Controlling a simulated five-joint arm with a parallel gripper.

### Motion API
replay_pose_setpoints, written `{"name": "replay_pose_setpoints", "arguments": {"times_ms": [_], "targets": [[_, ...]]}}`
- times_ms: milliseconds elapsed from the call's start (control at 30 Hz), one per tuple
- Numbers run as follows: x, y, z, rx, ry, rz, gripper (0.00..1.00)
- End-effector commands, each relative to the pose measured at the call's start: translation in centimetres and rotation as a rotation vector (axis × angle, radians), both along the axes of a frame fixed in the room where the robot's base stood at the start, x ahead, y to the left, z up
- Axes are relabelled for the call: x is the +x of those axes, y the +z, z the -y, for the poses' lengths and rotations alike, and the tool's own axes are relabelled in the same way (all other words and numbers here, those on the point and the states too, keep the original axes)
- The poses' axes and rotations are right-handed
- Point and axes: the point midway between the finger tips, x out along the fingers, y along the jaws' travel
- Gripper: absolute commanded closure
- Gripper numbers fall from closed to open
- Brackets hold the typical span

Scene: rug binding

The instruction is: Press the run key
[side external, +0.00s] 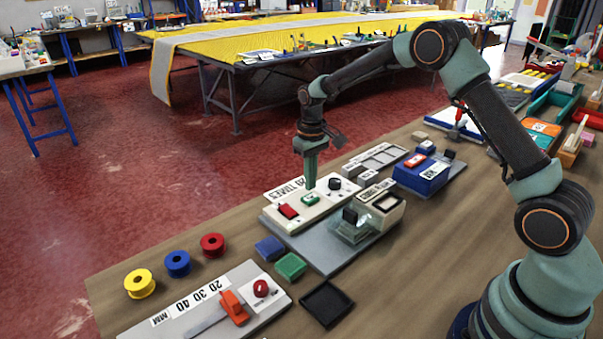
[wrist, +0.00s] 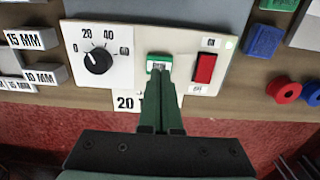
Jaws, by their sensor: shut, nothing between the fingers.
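A pale control box (side external: 315,207) stands on a grey plate. It carries a green key (side external: 310,199), a red rocker switch (side external: 288,211) and a black dial (side external: 335,184). In the wrist view the green key (wrist: 160,60) is in the middle, the dial (wrist: 97,60) left, the red switch (wrist: 204,68) right. My gripper (side external: 310,186) points straight down, shut and empty, with its tips at the green key. In the wrist view my gripper (wrist: 160,72) covers the key's near part. I cannot tell whether the tips touch it. Lettering on the green key is not readable.
A card reading "20" (wrist: 125,102) is partly hidden by my fingers. A clear-covered box with a black button (side external: 350,215) stands close by. Yellow (side external: 139,283), blue (side external: 177,263) and red (side external: 212,245) spools and an orange-handled slider plate (side external: 215,310) lie nearer the camera.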

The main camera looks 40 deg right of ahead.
Motion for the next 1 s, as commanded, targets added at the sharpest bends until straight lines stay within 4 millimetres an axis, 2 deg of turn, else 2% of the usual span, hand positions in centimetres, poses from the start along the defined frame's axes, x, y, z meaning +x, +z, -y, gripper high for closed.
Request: {"name": "replay_pose_setpoints", "arguments": {"times_ms": [33,200,667,833,1000], "targets": [[-0.1,-0.8,0.0,0.0,0.0,-0.003,1.0],[0.0,-2.3,0.0,0.0,0.0,-0.002,1.0],[0.0,-2.8,0.0,0.0,0.0,0.0,1.0],[-0.1,-4.5,0.0,0.0,0.0,-0.003,1.0],[-0.2,-4.8,0.0,0.0,0.001,-0.003,1.0]]}}
